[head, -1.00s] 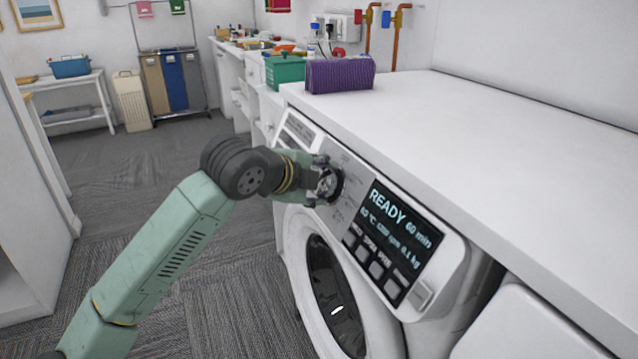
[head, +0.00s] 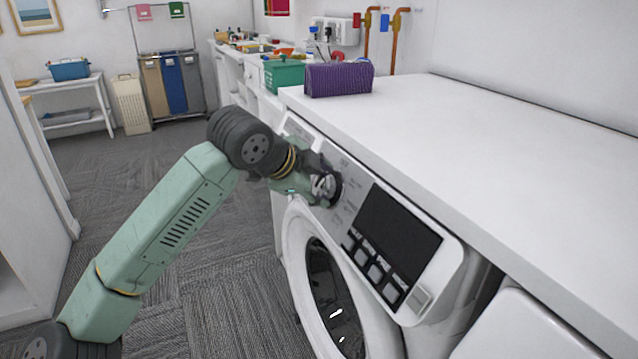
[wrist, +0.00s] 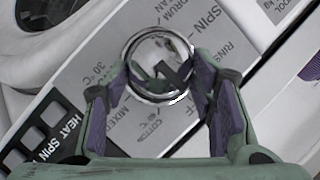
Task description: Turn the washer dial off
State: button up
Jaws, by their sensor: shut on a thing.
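The washer (head: 432,300) stands under a white counter, with its round door at the front. Its control panel carries the chrome dial (head: 325,186), partly hidden by my gripper (head: 318,186). In the wrist view the dial (wrist: 160,52) is a shiny round knob between the two purple-padded fingers of my gripper (wrist: 160,85), which is shut on it. Printed programme labels surround the dial. The panel's display (head: 399,226) is dark, with no text lit.
The white countertop (head: 500,150) runs above the washer. A purple ribbed bundle (head: 339,79) and a green basket (head: 284,73) stand on the worktop behind. The grey carpet floor (head: 215,290) left of the washer is clear.

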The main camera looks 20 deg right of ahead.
jog(key=o, duration=1.1)
jog(key=shift+o, duration=0.2)
jog(key=v, duration=1.2)
jog(key=shift+f, duration=0.1)
